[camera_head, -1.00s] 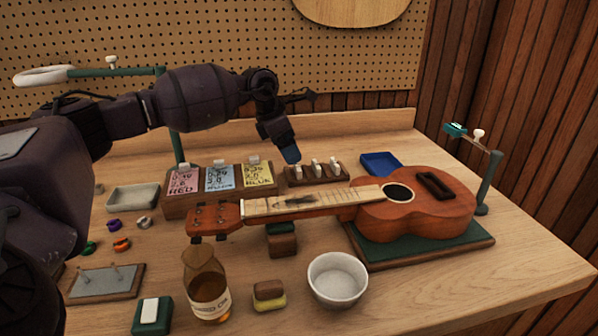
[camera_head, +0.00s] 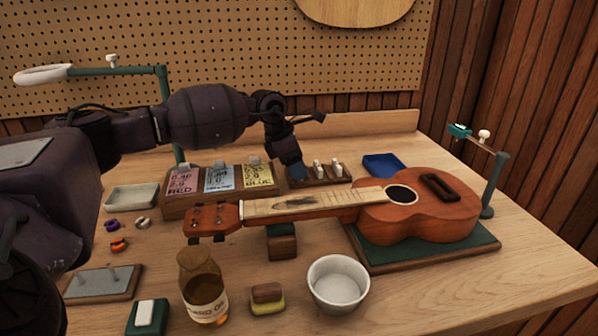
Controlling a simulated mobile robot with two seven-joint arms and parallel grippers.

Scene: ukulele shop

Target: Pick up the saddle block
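A low wooden rack (camera_head: 342,178) with small upright white pieces (camera_head: 318,168) stands behind the ukulele's neck. I cannot tell for sure whether one of these pieces is the saddle block. My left gripper (camera_head: 298,171) points down at the rack's left end, its blue-grey tip over the place of the leftmost white piece, which it hides. I cannot see whether its fingers are open, or whether they touch anything. My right gripper is out of view.
The ukulele (camera_head: 420,215) lies on a green-topped board (camera_head: 395,259), its neck resting on a small support (camera_head: 281,243). Labelled boxes (camera_head: 222,180) stand left of the rack, a blue tray (camera_head: 384,164) right of it. A bottle (camera_head: 204,288) and white bowl (camera_head: 338,284) stand in front.

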